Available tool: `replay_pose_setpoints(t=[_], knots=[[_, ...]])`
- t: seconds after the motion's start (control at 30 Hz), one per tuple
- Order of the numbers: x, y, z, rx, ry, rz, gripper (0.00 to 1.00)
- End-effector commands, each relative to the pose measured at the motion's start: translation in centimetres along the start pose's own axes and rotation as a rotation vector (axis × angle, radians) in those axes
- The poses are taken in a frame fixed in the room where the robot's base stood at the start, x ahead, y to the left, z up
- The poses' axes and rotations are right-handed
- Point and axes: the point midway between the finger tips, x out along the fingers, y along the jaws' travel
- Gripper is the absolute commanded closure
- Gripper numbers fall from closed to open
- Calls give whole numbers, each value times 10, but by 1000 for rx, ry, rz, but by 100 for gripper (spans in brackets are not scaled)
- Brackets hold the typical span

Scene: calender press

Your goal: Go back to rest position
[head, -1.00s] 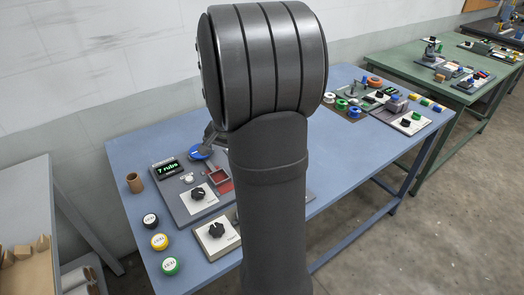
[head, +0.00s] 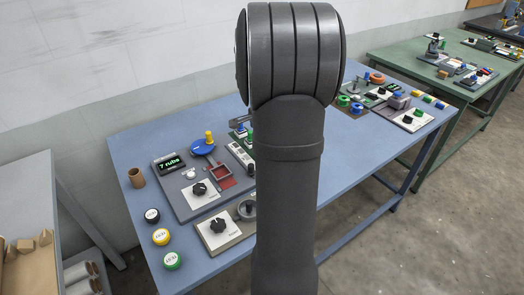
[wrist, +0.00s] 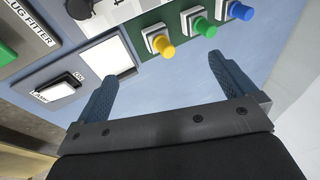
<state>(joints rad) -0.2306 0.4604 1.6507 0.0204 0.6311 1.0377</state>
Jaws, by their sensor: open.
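My gripper shows in the wrist view (wrist: 162,95), its two blue fingers wide apart with nothing between them. It hangs above the blue table (wrist: 150,85), close to a row of yellow (wrist: 163,46), green (wrist: 205,27) and blue (wrist: 240,11) knobs. In the head view my dark arm stands in front of the table's middle and hides part of the machines.
The press panel reads "7 rubs" on its display (head: 171,164), with a blue disc (head: 203,147) and black dial (head: 200,189). A second dial box (head: 220,228), a brown cup (head: 136,178) and black, yellow and green round pieces (head: 161,237) stand nearby. A green table (head: 415,50) is behind right.

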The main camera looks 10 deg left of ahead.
Motion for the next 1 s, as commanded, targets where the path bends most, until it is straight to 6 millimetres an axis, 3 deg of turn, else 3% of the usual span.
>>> replay_pose_setpoints(t=[0.23, 1.0], knots=[[12, 0, 0, -1, 0, -1, 0], [5, 0, 0, -1, 1, -2, 0]])
